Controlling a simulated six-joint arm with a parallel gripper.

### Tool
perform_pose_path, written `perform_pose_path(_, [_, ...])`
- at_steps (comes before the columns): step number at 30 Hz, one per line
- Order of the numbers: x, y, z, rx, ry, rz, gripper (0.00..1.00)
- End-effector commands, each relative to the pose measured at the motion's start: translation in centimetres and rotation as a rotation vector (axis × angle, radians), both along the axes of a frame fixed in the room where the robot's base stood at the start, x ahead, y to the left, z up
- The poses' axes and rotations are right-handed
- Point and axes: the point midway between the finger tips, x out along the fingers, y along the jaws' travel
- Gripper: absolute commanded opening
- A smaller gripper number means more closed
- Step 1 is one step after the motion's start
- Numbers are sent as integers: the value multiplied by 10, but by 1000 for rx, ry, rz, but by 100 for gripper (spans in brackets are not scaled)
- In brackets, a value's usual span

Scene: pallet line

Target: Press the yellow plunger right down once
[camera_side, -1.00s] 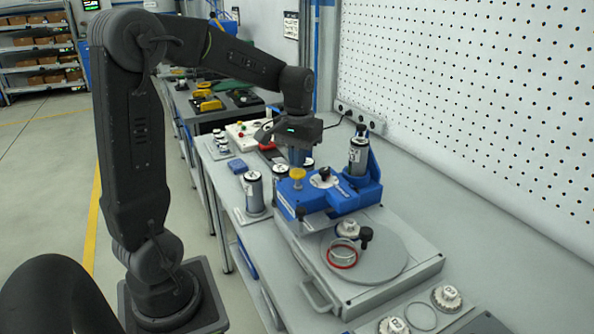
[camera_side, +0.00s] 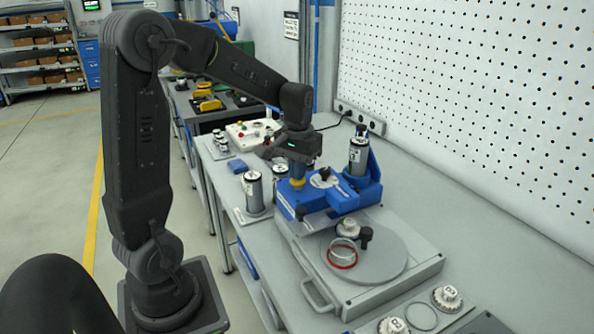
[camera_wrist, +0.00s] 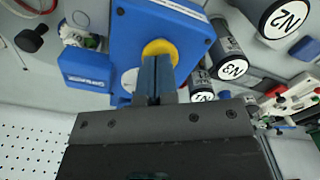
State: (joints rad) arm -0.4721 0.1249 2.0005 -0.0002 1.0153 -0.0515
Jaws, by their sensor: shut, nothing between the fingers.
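The yellow plunger (camera_side: 297,183) stands on top of the blue fixture (camera_side: 340,199) on the bench. In the wrist view the plunger (camera_wrist: 159,47) shows as a yellow round cap at the tips of my fingers. My gripper (camera_side: 297,172) is shut and empty, pointing down directly over the plunger. In the wrist view my gripper (camera_wrist: 154,62) overlaps the cap, and its tips appear to be at or against it. The fingers hide part of the cap, and I cannot tell how far it is pressed.
A silver cylinder (camera_side: 358,156) stands upright behind the fixture, and another cylinder (camera_side: 253,192) stands to its left. A round grey plate (camera_side: 375,262) with a red ring (camera_side: 342,259) lies in front. The pegboard wall (camera_side: 470,100) bounds the right side.

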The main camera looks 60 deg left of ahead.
Motion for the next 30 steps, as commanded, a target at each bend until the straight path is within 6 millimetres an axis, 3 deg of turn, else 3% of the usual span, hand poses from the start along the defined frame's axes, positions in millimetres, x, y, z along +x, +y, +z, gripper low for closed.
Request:
perform_pose_path(11, [0, 0, -4, 0, 2, 0, 0])
perform_pose_path(30, [0, 0, 38, 1, -1, 0, 0])
